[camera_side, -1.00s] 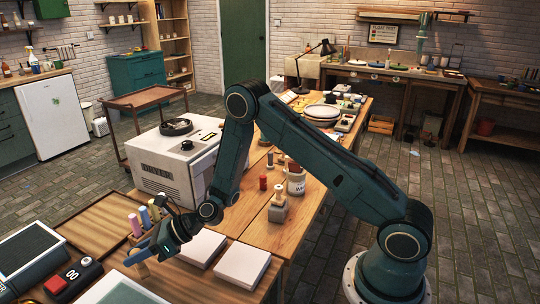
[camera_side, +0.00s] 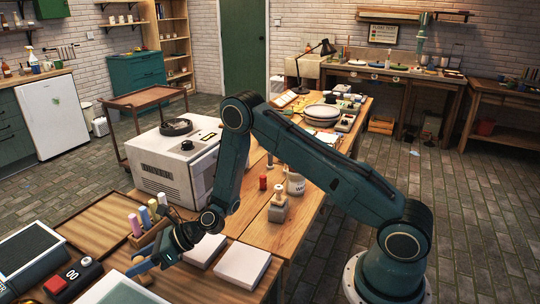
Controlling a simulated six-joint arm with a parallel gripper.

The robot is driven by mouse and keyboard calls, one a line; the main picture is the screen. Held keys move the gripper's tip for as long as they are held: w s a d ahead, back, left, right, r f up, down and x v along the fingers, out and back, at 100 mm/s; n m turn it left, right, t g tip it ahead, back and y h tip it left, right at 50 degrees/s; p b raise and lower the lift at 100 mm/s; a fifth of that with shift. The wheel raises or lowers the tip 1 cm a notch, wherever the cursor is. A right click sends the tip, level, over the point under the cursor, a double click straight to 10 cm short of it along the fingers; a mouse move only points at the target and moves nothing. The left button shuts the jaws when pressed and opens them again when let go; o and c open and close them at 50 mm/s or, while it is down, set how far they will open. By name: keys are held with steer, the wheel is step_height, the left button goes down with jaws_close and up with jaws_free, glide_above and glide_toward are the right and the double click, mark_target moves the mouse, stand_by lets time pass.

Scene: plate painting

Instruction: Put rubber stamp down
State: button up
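A rack of coloured rollers or sticks (camera_side: 145,236) stands just behind my gripper. Two white tile-like stacks (camera_side: 243,265) lie to its right. A device with a red button (camera_side: 70,280) is to its left. A white oven-like box (camera_side: 170,165) stands behind.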

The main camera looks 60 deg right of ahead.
steer(key=shift+r, duration=0.2)
steer(key=v, duration=1.2)
steer(key=shift+s+a, duration=0.1)
stand_by(0.5)
